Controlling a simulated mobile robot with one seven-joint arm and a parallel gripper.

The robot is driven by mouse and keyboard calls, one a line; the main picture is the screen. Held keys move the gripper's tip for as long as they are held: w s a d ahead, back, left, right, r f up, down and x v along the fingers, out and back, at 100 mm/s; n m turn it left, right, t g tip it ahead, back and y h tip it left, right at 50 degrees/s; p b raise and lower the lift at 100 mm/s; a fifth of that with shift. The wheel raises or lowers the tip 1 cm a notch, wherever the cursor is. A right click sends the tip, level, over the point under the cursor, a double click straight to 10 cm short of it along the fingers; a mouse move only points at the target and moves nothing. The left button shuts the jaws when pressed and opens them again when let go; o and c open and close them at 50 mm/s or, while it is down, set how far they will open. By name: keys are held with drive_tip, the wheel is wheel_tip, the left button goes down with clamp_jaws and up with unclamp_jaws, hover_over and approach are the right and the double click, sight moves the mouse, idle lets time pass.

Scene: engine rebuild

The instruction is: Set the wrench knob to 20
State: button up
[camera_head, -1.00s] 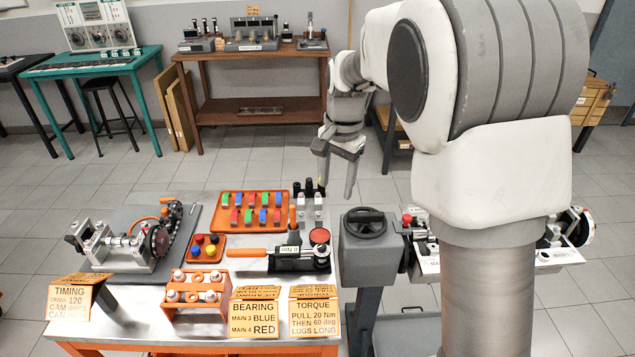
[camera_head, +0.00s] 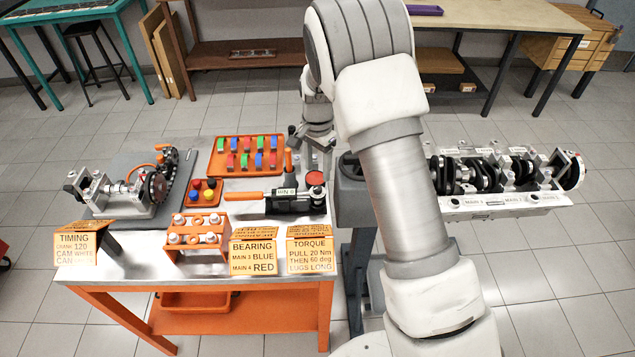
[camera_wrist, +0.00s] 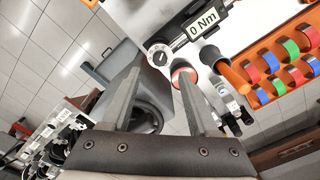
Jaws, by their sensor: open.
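The torque wrench (camera_head: 290,201) lies on the bench's right end, its orange handle pointing left. In the wrist view its display (camera_wrist: 203,22) reads 0 Nm. A small round dial knob (camera_wrist: 160,56) with a white face and dark centre sits by the display; its setting is too small to read. My gripper (camera_wrist: 161,76) is open and empty, its fingers pointing toward the knob with a gap still between. In the head view my gripper (camera_head: 308,148) is above and behind the wrench, partly hidden by my arm.
A red-topped round post (camera_head: 315,178) and an upright orange handle (camera_head: 288,160) stand close to the wrench. An orange tray (camera_head: 213,170) of coloured pieces lies behind-left. A grey stand with a handwheel (camera_wrist: 150,118) is beside the bench.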

sight(317, 188)
wheel_tip(317, 188, down, 6)
drive_tip(key=shift+f, duration=0.2)
drive_tip(key=shift+c, duration=0.2)
clamp_jaws()
